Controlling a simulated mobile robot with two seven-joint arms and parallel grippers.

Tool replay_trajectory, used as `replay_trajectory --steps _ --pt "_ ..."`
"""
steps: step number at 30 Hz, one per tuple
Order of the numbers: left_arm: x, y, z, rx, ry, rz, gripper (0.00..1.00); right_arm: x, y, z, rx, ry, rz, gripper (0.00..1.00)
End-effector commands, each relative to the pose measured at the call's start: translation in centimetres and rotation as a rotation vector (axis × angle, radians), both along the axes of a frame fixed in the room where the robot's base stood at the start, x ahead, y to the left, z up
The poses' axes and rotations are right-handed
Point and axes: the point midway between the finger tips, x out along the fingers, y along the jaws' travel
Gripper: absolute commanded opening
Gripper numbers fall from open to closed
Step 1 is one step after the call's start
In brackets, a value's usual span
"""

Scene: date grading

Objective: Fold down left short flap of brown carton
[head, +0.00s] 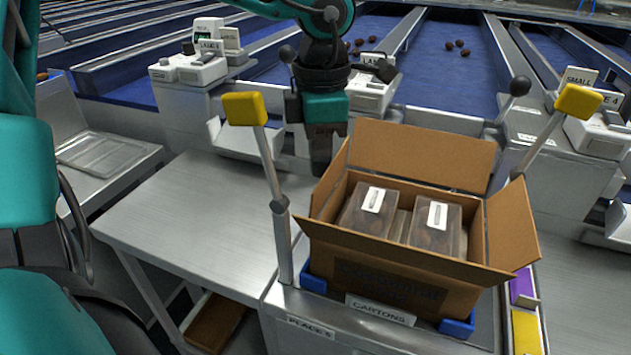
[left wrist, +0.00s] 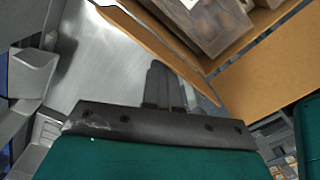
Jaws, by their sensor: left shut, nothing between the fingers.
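The brown carton (head: 345,255) stands open on the carton stand, with clear-lidded packs of dates (head: 370,210) inside. Its left short flap (head: 331,182) stands up and is seen nearly edge-on. The right short flap (head: 512,225) leans outward, the far long flap (head: 420,155) stands up and the near long flap (head: 400,250) slopes outward. My left gripper (head: 321,168) points down just outside the left flap, shut and empty. In the left wrist view its closed fingers (left wrist: 163,85) are beside the left flap (left wrist: 165,45); contact cannot be told. My right gripper is out of view.
A bare steel table (head: 190,210) lies left of the carton. Yellow-topped posts (head: 244,110) (head: 577,102) rise beside the carton, the left one close to my gripper. Blue corner blocks (head: 457,327) hold the carton's base. Lane scales (head: 370,90) stand behind.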

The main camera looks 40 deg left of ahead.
Motion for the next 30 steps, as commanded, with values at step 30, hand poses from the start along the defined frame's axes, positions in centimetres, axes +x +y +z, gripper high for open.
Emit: replay_trajectory --steps 30 --pt "1.6 -5.1 0.1 -0.001 0.000 -0.002 0.00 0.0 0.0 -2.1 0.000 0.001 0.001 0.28"
